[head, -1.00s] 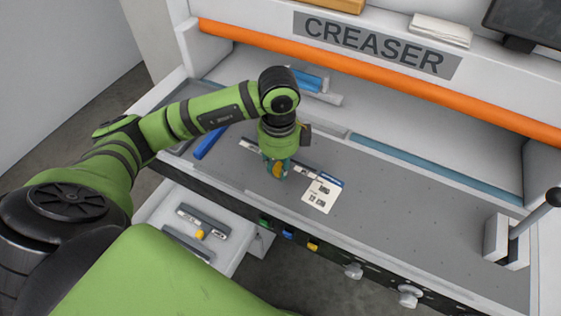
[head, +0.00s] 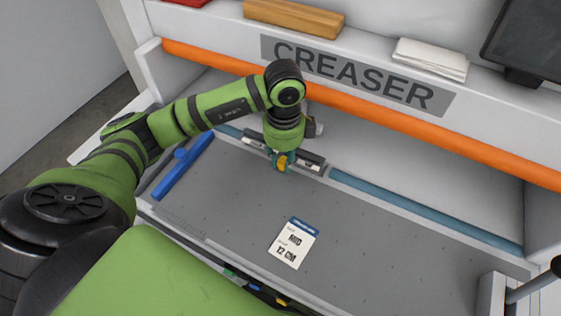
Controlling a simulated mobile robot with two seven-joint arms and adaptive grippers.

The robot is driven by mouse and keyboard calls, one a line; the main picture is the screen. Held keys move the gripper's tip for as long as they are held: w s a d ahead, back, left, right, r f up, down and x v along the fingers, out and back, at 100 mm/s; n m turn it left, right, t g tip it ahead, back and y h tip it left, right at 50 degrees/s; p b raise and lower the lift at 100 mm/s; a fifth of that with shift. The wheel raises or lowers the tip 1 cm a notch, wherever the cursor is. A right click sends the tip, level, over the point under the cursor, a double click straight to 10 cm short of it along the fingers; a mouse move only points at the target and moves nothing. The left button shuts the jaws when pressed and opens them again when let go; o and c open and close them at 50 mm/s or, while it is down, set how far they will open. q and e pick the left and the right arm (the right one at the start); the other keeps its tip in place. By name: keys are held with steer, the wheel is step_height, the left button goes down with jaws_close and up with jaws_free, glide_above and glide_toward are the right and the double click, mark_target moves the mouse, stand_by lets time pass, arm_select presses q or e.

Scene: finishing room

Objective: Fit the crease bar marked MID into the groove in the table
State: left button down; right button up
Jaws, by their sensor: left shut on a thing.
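A dark crease bar (head: 312,163) with pale label patches is in my left gripper (head: 282,164), which is shut around its middle. The bar lies lengthwise along the back of the grey table (head: 380,240), in line with the groove there, at a gap between two blue strips. I cannot tell whether it sits in the groove or just above it. The gripper hides its middle, and its marking is not readable. My right gripper is not in view.
A blue strip (head: 425,212) runs along the back edge right of the bar. A blue T-shaped tool (head: 183,167) lies at the left. An orange rail (head: 370,114) crosses above the recess. A lever (head: 530,285) stands at the right. The table's middle is mostly clear.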

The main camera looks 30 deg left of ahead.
arm_select(q)
steer(key=w+f+b, duration=0.2)
steer(key=w, duration=0.1)
steer(key=shift+w, duration=0.25)
steer(key=shift+s+f+b, duration=0.1)
steer(key=shift+f+b, duration=0.4)
steer(key=shift+f, duration=0.15)
steer(key=shift+a+f, duration=0.1)
steer(key=shift+f, duration=0.25)
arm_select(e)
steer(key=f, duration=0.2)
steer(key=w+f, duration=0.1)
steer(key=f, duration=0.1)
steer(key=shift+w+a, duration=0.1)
arm_select(q)
steer(key=shift+f+b, duration=0.75)
steer(key=shift+f, duration=0.05)
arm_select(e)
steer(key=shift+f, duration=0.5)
arm_select(q)
steer(key=c, duration=0.9)
jaws_free()
